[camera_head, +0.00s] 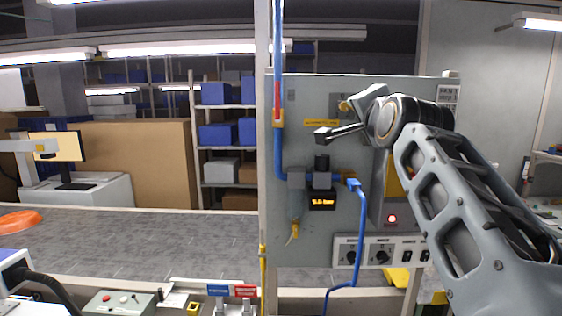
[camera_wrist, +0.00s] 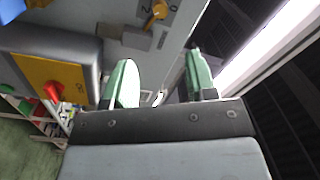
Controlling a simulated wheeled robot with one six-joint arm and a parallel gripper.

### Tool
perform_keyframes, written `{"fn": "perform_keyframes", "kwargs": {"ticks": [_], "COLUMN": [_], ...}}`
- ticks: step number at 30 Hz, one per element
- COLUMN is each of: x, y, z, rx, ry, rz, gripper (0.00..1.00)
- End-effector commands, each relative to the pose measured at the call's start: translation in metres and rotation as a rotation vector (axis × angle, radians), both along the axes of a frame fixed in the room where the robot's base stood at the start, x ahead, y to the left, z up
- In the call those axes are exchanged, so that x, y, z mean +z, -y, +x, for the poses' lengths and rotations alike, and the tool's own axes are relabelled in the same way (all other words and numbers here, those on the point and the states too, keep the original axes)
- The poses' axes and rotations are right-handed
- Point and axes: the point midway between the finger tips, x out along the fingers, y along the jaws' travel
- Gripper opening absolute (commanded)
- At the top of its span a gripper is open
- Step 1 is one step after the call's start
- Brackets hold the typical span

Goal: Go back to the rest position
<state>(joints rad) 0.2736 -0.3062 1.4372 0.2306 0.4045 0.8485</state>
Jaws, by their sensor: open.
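My gripper (camera_head: 322,133) is raised in front of the upper part of a grey control panel (camera_head: 330,235) in the head view. In the wrist view, its two green-padded fingers (camera_wrist: 160,82) stand apart with nothing between them. A yellow lever (camera_wrist: 155,13) on the panel lies beyond the fingers in the wrist view. I cannot tell from these views how far the fingertips are from the panel.
A grey box with a yellow plate and red switch (camera_wrist: 54,91) is left of the fingers. A blue hose (camera_head: 359,240) hangs on the panel. An orange pan (camera_head: 20,220) is at far left. A button box (camera_head: 118,304) sits at the bottom.

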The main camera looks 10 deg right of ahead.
Motion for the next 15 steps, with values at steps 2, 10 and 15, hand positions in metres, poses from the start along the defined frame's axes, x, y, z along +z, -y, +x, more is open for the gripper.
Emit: {"fn": "perform_keyframes", "kwargs": {"ticks": [2,10,15], "x": [-0.003,-0.159,-0.281], "y": [0.0,-0.006,-0.032], "z": [0.0,0.007,-0.03], "rx": [0.001,0.115,0.329], "ry": [-0.024,-0.532,-0.863], "rz": [-0.047,-0.395,-0.6], "gripper": [0.52,0.52,0.52]}}
